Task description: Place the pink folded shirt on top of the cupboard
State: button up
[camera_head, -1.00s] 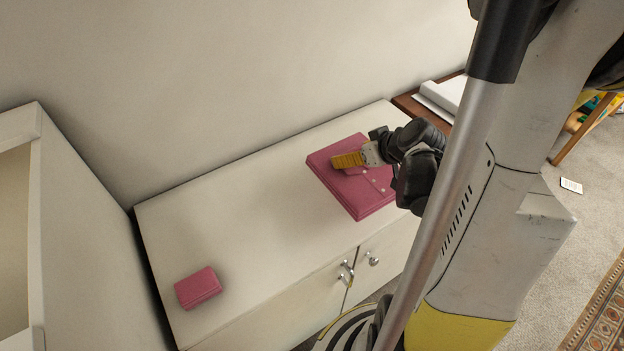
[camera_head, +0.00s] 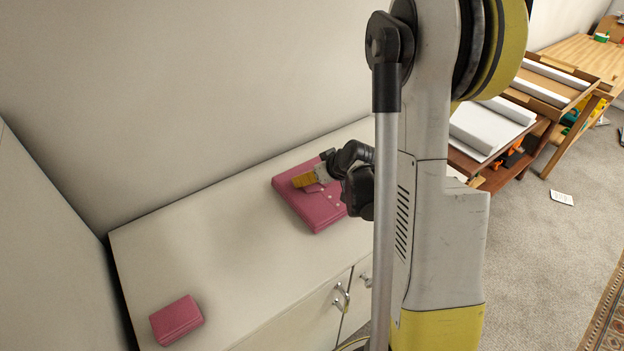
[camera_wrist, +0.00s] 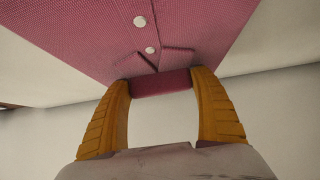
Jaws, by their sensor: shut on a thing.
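The pink folded shirt (camera_head: 312,216), with pale buttons, is over the right part of the white cupboard's top (camera_head: 225,245). My gripper (camera_head: 303,180) is shut on the shirt's collar end. In the wrist view, the two yellow fingers (camera_wrist: 160,88) have the collar between their tips, and the buttoned front of the shirt (camera_wrist: 100,40) spreads beyond. The shirt looks close to the cupboard top; I cannot tell whether it touches. My arm hides its right edge.
A smaller pink folded item (camera_head: 176,320) lies at the cupboard top's front left. A tall white unit (camera_head: 50,260) stands at the left, and a wall runs behind. A brown wooden table (camera_head: 500,170) with white items is at the right. The cupboard top between the pink things is clear.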

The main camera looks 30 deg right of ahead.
jog(key=shift+f, duration=0.2)
jog(key=o, duration=1.4)
jog(key=shift+r, duration=0.1)
